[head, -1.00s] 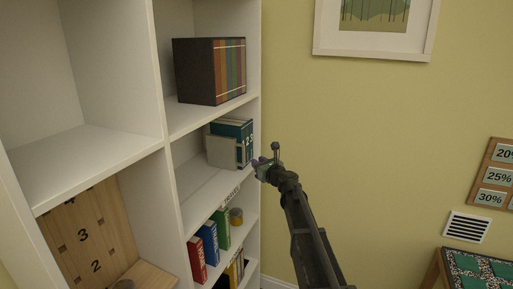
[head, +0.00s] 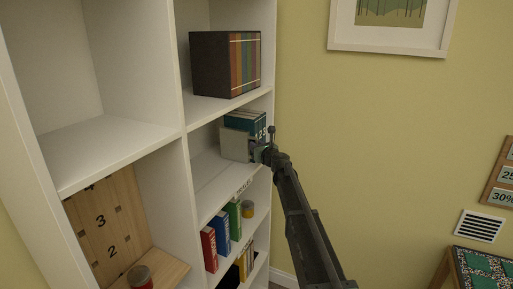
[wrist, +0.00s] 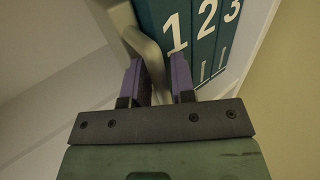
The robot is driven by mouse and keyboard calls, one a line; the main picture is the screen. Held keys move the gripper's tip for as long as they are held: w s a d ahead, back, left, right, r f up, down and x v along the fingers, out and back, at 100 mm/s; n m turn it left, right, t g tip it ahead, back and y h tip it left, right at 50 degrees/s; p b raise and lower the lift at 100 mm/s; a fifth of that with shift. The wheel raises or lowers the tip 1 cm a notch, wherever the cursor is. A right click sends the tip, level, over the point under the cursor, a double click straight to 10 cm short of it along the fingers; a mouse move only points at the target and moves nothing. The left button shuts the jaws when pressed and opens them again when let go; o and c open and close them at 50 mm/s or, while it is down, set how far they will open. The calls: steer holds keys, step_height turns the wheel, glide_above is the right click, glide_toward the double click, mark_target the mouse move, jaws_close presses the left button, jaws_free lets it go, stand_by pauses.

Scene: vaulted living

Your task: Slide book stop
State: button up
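The fingers are apart, and I see no clear grip on the handle. The teal books (wrist: 203,40) show the numbers 1, 2 and 3 just beyond the right finger. In the head view, my gripper (head: 261,153) is at the right side of the book stop, and its fingers are mostly hidden there.
A dark box of striped books (head: 225,64) is on the shelf above. Red, blue and green binders (head: 221,232) and a small jar (head: 247,209) are below. The white shelf (head: 212,185) is bare left of the book stop. A yellow wall is at the right.

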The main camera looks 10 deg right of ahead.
jaws_close()
steer(key=shift+s+a, duration=0.1)
steer(key=shift+s, duration=0.05)
